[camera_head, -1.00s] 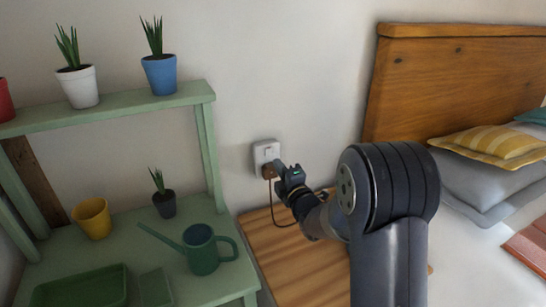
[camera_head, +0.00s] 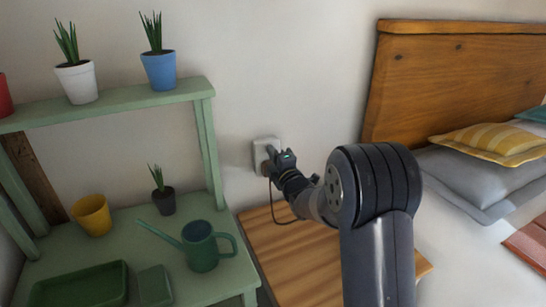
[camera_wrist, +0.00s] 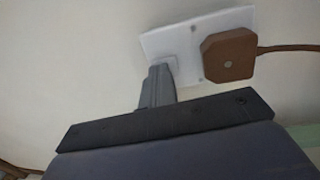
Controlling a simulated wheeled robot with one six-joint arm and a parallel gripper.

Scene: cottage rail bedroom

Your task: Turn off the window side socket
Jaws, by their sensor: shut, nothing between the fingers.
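The white wall socket (camera_head: 258,150) is on the wall between the green shelf unit and the bed. My gripper partly covers it in the head view. In the wrist view the socket plate (camera_wrist: 216,24) is tilted, with a brown plug (camera_wrist: 229,56) in it and a cord running right. My gripper (camera_wrist: 163,72) is shut and empty. Its tips are at the plate's lower left part, beside the plug, and appear to touch it or nearly so. The switch is hidden behind the fingertips. My gripper in the head view (camera_head: 272,155) is in front of the socket.
A green shelf unit (camera_head: 209,150) with potted plants and a watering can (camera_head: 200,248) stands left. A wooden bedside table (camera_head: 290,262) is below the socket. The bed's headboard (camera_head: 450,85) and pillows are on the right.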

